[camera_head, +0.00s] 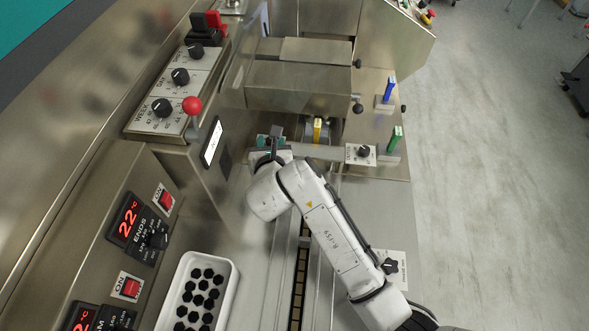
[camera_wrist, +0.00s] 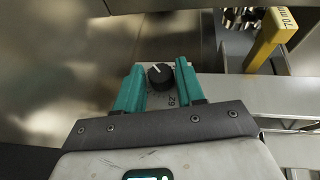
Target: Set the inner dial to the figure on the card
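In the wrist view a black dial (camera_wrist: 160,77) with a white pointer line sits on a small pale plate with printed figures, some hidden by my gripper. My gripper (camera_wrist: 160,66) has its two teal fingers apart, one on each side of this dial. A narrow gap seems to show beside the dial; contact cannot be told for sure. In the head view my gripper (camera_head: 271,140) is over the left end of the cross rail and largely hides this dial. A white card (camera_head: 212,142) hangs on the machine's side at left; its writing is too small to read.
A second dial (camera_head: 364,151) sits on the rail's right end. A yellow block (camera_wrist: 271,38) marked 70 mm stands right of my fingers. Blue (camera_head: 389,89) and green (camera_head: 395,138) upright pieces stand at right. A white tray (camera_head: 232,288) of dark pieces is at lower left.

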